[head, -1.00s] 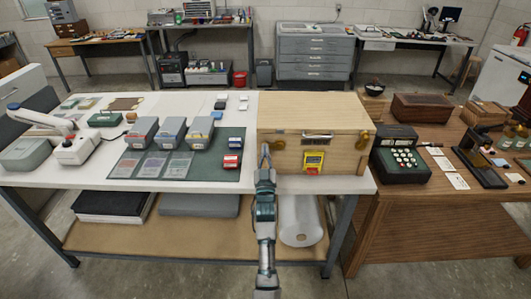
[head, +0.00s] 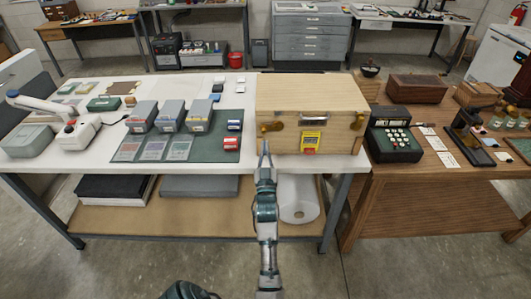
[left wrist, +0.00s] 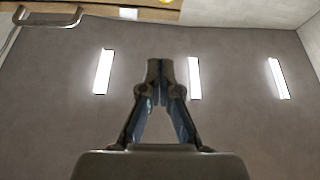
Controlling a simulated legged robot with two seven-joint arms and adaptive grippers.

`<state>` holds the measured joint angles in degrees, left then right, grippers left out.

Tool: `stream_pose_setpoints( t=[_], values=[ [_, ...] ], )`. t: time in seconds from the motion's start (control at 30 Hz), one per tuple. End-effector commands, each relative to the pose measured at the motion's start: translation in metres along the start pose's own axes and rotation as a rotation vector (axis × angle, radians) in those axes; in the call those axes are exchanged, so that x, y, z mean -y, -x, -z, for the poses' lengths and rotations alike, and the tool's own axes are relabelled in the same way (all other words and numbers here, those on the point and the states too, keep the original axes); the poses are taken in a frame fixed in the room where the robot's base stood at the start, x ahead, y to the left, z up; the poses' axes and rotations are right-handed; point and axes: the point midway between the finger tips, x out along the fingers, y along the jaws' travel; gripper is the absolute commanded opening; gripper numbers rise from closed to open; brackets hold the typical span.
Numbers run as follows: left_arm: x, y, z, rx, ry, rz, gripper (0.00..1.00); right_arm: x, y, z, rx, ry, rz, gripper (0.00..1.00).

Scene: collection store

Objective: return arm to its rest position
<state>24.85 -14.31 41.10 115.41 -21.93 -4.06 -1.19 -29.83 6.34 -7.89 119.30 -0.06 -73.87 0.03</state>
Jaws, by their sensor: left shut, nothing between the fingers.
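My left gripper (head: 265,148) stands in front of the wooden chest (head: 312,92), near its lower left front corner. It is shut and empty. In the left wrist view its fingertips (left wrist: 160,66) meet against a grey ceiling with bright lamps. A metal handle (left wrist: 48,18) and a strip of light wood show along the top edge there, apart from the fingers. In the head view the chest is closed, with brass latches (head: 271,127) and a yellow and red label (head: 311,142) on its front. My right gripper is not in view.
The white table (head: 50,165) carries a green mat (head: 208,148) with several grey boxes. A dark cash register (head: 393,137) stands on the brown desk (head: 420,190) at right. A roll (head: 299,200) lies on the shelf below. The floor in front is clear.

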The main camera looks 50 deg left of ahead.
Motion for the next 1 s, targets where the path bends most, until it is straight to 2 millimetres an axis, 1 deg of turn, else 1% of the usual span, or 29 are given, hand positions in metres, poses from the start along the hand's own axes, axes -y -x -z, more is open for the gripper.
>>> stream_pose_setpoints(
  t=[0.03,0.1,0.2,0.8,0.87,0.9,0.97,1.0],
  values=[
    [0.000,0.005,-0.001,0.002,0.000,0.000,0.00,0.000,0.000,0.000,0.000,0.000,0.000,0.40],
    [-0.001,0.010,0.000,0.000,0.000,0.000,0.00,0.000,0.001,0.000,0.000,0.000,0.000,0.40],
    [-0.001,0.014,0.001,-0.002,-0.001,0.000,0.00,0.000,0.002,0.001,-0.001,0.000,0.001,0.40],
    [-0.003,0.014,0.000,0.002,-0.002,-0.004,0.00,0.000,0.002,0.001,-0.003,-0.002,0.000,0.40],
    [-0.008,0.016,-0.006,0.021,-0.004,-0.023,0.00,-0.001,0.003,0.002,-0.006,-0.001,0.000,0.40],
    [-0.015,0.018,-0.014,0.044,-0.007,-0.046,0.00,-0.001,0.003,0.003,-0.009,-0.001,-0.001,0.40],
    [-0.031,0.026,-0.034,0.102,-0.013,-0.102,0.00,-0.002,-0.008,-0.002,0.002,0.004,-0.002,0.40],
    [-0.045,0.035,-0.052,0.154,-0.022,-0.149,0.00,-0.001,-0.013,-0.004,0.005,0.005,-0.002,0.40]
  ],
)
